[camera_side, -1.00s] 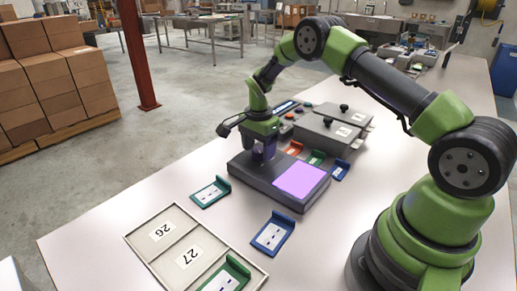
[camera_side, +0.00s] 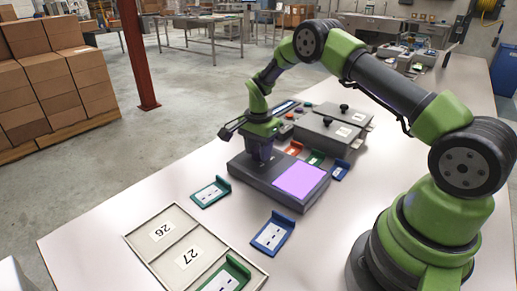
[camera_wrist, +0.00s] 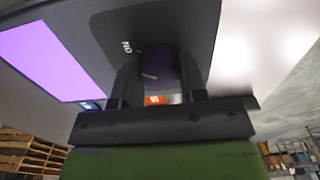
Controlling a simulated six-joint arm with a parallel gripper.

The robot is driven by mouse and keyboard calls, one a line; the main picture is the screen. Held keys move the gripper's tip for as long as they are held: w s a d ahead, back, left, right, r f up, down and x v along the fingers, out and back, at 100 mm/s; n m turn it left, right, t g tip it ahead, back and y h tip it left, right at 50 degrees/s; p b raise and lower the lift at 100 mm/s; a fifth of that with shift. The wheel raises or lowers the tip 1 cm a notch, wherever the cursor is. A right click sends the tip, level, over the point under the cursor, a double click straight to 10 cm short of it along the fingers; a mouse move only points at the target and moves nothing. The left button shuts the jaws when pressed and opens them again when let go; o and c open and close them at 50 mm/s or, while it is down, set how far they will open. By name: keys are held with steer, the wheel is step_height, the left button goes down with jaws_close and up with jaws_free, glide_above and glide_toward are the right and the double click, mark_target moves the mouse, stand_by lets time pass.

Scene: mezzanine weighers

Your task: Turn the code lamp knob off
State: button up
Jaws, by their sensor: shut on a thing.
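The code lamp is a dark grey box (camera_side: 257,183) on the table with a glowing violet panel (camera_side: 300,179) on its right part. The lit panel also shows at the left of the wrist view (camera_wrist: 42,58). My gripper (camera_side: 262,160) points down over the box's left part. In the wrist view its two fingers (camera_wrist: 158,78) are shut on the dark round knob (camera_wrist: 158,65), which has a pale mark on it. The letters "NO", upside-down "ON", are printed beside the knob. The fingers hide part of the knob.
Cards in coloured holders lie around the box, a green one (camera_side: 210,192) at left and a blue one (camera_side: 272,233) in front. A tray marked 26 and 27 (camera_side: 133,238) lies front left. Grey lidded boxes (camera_side: 320,130) stand behind.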

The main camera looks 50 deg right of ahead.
mark_target(258, 149)
steer(key=n, duration=0.6)
steer(key=shift+n, duration=0.4)
steer(key=n, duration=0.6)
steer(key=shift+n, duration=0.3)
steer(key=o, duration=0.9)
steer(key=shift+o, duration=0.2)
steer(key=shift+r, duration=0.15)
step_height(258, 149, up, 10)
